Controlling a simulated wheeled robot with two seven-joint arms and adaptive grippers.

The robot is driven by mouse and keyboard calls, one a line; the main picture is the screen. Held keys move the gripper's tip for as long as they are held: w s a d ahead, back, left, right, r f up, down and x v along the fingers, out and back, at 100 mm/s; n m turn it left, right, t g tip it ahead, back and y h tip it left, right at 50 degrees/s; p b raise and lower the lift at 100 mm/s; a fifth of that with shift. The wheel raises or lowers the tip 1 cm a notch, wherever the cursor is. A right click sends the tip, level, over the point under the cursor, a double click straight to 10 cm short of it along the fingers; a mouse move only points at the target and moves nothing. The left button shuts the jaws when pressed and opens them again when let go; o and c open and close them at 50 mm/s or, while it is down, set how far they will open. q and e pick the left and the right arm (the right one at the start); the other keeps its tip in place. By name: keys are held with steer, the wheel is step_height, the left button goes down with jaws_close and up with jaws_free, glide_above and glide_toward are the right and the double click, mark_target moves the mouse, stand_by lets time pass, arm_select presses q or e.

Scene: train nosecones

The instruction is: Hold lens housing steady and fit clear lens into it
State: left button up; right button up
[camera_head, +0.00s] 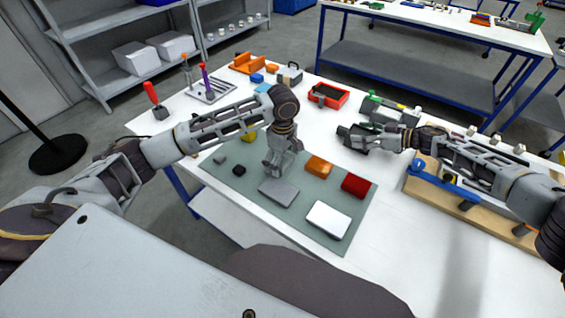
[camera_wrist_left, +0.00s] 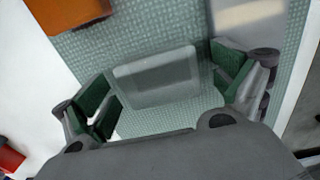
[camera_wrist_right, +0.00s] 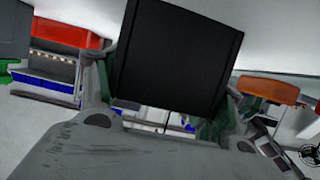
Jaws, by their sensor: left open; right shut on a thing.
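The clear lens (camera_head: 279,192), a flat grey see-through plate, lies on the green mat. In the left wrist view the lens (camera_wrist_left: 155,78) shows between the spread fingers of my left gripper (camera_head: 275,168). That gripper is open just above the lens; I cannot tell if a finger touches it. My right gripper (camera_head: 366,139) is shut on a black block-like piece, which looks like the lens housing (camera_head: 349,136), held off to the right beyond the mat. In the right wrist view the housing (camera_wrist_right: 175,58) fills the space between the fingers and hides what is behind it.
The green mat (camera_head: 337,240) also carries an orange block (camera_head: 318,166), a red block (camera_head: 355,185) and a white plate (camera_head: 328,220). A red bin (camera_head: 328,96) and a green-and-grey device (camera_head: 390,110) stand behind. A wooden fixture (camera_head: 470,207) is at the right.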

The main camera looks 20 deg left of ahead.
mark_target(283, 159)
arm_select(q)
steer(key=c, duration=1.3)
steer(key=shift+r, duration=0.1)
steer(key=shift+r, duration=4.95)
